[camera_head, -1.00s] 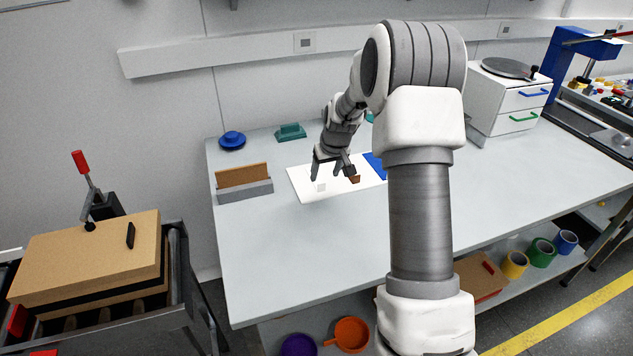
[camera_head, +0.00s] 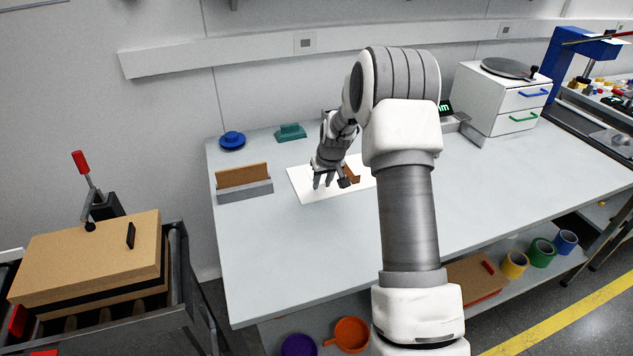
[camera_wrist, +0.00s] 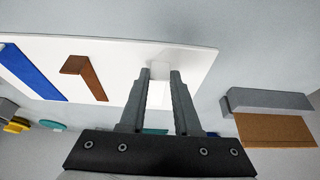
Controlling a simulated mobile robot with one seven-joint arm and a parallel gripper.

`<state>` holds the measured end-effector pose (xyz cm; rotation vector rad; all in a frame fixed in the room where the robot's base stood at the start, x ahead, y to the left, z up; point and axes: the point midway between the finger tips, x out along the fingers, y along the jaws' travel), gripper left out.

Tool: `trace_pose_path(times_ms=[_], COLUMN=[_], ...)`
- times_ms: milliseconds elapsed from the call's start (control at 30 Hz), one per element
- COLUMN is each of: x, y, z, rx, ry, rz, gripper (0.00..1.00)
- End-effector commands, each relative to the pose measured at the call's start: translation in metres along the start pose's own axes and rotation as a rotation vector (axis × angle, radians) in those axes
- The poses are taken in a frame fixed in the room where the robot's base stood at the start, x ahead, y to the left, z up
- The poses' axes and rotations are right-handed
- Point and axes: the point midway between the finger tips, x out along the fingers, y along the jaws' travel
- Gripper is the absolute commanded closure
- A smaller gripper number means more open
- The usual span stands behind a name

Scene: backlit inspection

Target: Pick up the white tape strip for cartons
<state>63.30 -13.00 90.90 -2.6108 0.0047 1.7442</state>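The white tape strip (camera_wrist: 158,94) shows in the wrist view as a small pale piece on the white board (camera_wrist: 205,62), hard to tell from it. My gripper (camera_wrist: 161,73) is open, with one finger on each side of the strip. The gaps are narrow, and I cannot tell whether either finger touches it. In the head view my gripper (camera_head: 330,184) points down, low over the white board (camera_head: 306,191), and the strip is not distinguishable there.
A brown angled piece (camera_wrist: 85,77) and a blue strip (camera_wrist: 35,72) lie beside the strip on the board. A grey holder with a brown panel (camera_head: 243,183) stands left of the board. A blue round object (camera_head: 232,139) and a green block (camera_head: 290,132) are behind. The front tabletop is clear.

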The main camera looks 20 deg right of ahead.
Motion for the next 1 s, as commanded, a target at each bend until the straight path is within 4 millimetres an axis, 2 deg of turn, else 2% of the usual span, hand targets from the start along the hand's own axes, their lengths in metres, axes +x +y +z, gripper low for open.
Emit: trace_pose_path(times_ms=[33,133,167,567,667,833,1000], x=[0.0,0.0,0.0,-0.005,-0.013,-0.043,-0.071], y=[0.0,0.0,0.0,0.0,0.0,0.0,0.002], z=[0.0,0.0,0.0,-0.002,-0.006,-0.018,0.008], rx=[0.0,0.0,0.0,0.0,0.0,-0.001,0.003], ry=[0.0,0.0,0.0,0.001,0.003,0.005,0.002], rz=[0.0,0.0,0.0,0.0,0.001,0.001,0.001], gripper=[0.81,0.99,1.0,1.0,1.0,1.0,1.0])
